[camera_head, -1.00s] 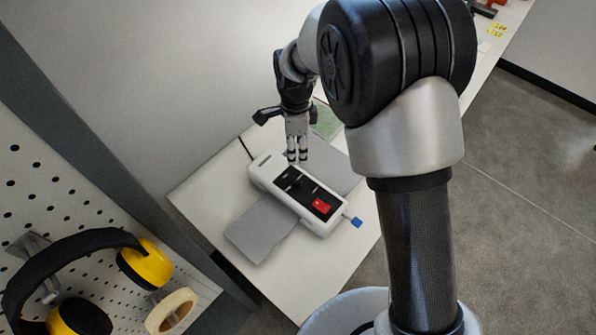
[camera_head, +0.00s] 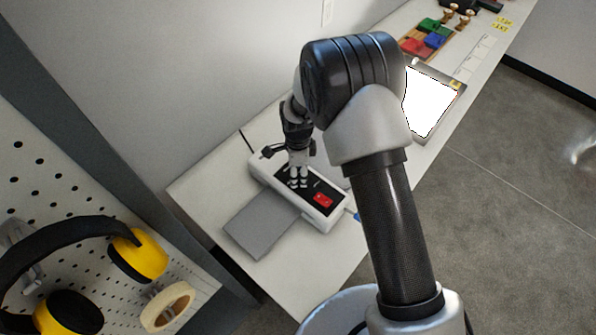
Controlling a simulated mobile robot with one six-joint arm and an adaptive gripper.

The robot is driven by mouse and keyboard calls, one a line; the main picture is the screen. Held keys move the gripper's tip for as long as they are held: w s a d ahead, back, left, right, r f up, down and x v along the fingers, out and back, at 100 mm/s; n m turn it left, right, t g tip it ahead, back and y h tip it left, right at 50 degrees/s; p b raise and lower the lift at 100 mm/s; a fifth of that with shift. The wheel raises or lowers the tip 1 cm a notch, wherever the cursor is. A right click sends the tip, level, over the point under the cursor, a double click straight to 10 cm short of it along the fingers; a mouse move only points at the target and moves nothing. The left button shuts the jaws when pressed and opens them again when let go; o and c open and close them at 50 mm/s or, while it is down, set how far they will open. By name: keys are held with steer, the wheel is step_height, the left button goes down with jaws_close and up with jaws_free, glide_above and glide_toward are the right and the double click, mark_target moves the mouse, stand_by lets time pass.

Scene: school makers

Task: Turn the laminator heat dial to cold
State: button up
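The laminator (camera_head: 322,219) is a white box with a black control panel, lying on the white table. A red switch (camera_head: 323,199) shows on the right part of the panel. My gripper (camera_head: 298,183) points down over the left part of the panel, where the dark heat dial was visible earlier. The fingers now cover the dial. Whether they touch it or are closed around it is too small to tell. A blue piece (camera_head: 357,217) at the laminator's right end is partly hidden behind my arm.
A grey sheet (camera_head: 262,224) lies at the laminator's front side. A framed white panel (camera_head: 432,101) and coloured blocks (camera_head: 427,38) lie farther along the table (camera_head: 300,270). Yellow earmuffs (camera_head: 138,255) and a tape roll (camera_head: 167,307) hang on the pegboard at left.

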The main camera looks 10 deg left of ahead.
steer(key=shift+c, duration=0.2)
steer(key=c, duration=1)
steer(key=shift+c, duration=0.2)
